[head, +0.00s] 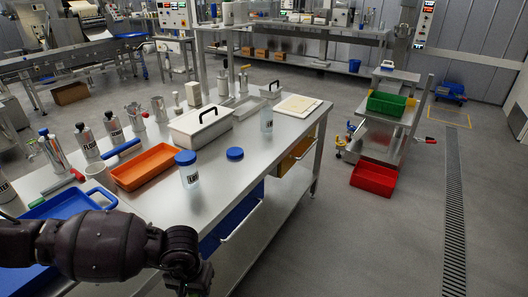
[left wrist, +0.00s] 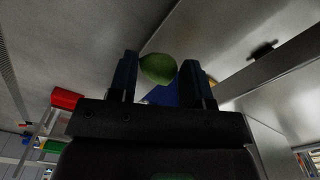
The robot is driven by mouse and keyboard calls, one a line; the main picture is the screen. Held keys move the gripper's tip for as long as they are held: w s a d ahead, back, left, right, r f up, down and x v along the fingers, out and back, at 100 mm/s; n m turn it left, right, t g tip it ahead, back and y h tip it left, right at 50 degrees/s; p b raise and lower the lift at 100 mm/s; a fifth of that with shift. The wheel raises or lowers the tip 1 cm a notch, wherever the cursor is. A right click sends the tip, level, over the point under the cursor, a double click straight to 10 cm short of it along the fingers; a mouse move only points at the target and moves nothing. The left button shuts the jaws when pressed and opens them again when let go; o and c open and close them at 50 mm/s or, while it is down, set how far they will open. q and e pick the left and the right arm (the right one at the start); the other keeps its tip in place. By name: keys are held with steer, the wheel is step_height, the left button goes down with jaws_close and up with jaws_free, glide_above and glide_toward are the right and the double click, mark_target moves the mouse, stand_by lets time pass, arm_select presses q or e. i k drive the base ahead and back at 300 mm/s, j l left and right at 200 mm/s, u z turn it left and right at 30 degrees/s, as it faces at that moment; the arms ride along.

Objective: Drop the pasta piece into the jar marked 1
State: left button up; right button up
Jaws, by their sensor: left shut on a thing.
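My left gripper (left wrist: 160,60) is shut on a green pasta piece (left wrist: 158,70), which shows between its two fingers in the left wrist view. In the head view my left arm comes in at the lower left, and the gripper (head: 192,284) is at the bottom edge by the table's front; the pasta is hidden there. A clear jar with a blue lid (head: 188,171) stands upright near the table's front. Another clear jar (head: 266,121) stands farther back to the right, with no lid visible on it. Both have labels whose marks I cannot read surely. A loose blue lid (head: 235,153) lies between them.
An orange tray (head: 145,167), a blue tray (head: 66,205) and a white box with a black handle (head: 200,127) occupy the steel table (head: 240,190). Several bottles line its left side. A cart with a green bin (head: 386,104) and a red bin (head: 374,179) stand right.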

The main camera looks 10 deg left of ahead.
mark_target(268, 131)
steer(key=i+l+u, duration=0.25)
steer(key=i+l, duration=0.65)
steer(key=i+l+u, duration=0.2)
steer(key=i+l, duration=0.75)
steer(key=l, duration=0.15)
